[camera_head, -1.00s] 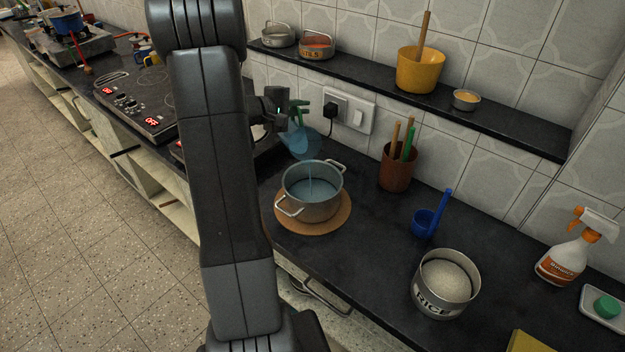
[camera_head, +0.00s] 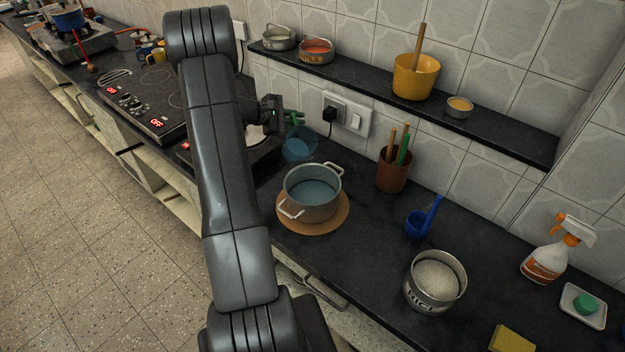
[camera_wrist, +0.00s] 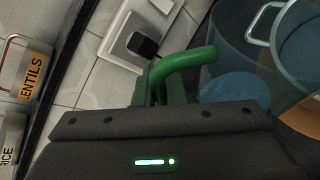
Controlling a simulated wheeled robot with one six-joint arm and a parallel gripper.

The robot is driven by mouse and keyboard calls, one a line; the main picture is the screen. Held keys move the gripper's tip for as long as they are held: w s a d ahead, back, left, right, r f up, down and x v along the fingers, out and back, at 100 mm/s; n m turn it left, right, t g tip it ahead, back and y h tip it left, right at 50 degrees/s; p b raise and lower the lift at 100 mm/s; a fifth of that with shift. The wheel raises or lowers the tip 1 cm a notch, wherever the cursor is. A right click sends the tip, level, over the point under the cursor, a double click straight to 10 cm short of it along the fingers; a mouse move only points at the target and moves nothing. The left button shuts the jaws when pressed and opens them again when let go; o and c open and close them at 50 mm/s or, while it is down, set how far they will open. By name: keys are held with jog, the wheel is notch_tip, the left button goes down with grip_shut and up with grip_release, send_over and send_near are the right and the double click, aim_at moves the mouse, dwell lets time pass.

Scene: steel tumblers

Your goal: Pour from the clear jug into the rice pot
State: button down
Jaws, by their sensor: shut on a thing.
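The clear jug (camera_head: 299,149) has a blue tint and a green handle (camera_head: 293,118). My gripper (camera_head: 284,117) is shut on the green handle and holds the jug behind and left of the pot. In the wrist view the green handle (camera_wrist: 185,66) sits at the jaws, with blue liquid (camera_wrist: 236,90) inside the jug. The steel pot (camera_head: 312,203) with two loop handles stands on a round brown mat (camera_head: 338,216) and has bluish liquid in it. No stream falls between jug and pot. My arm hides part of the counter to the left.
A steel RICE tin (camera_head: 436,291), a blue ladle (camera_head: 417,226) and a brown utensil holder (camera_head: 392,174) stand right of the pot. A wall shelf (camera_head: 380,93) runs above. A hob (camera_head: 145,105) lies left. Dark counter is clear between pot and rice tin.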

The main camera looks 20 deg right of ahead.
jog(key=shift+w+f+n+g, duration=0.65)
jog(key=shift+w+f+n, duration=0.25)
jog(key=shift+f, duration=0.5)
jog(key=shift+w+f+n+g, duration=0.75)
jog(key=shift+w+f, duration=0.3)
jog(key=shift+f, duration=0.4)
jog(key=shift+w+f+n+g, duration=0.6)
jog(key=shift+w+f+n, duration=0.3)
jog(key=shift+f, duration=0.5)
jog(key=shift+w, duration=0.1)
notch_tip(320, 180, up, 6)
jog(key=p, duration=0.1)
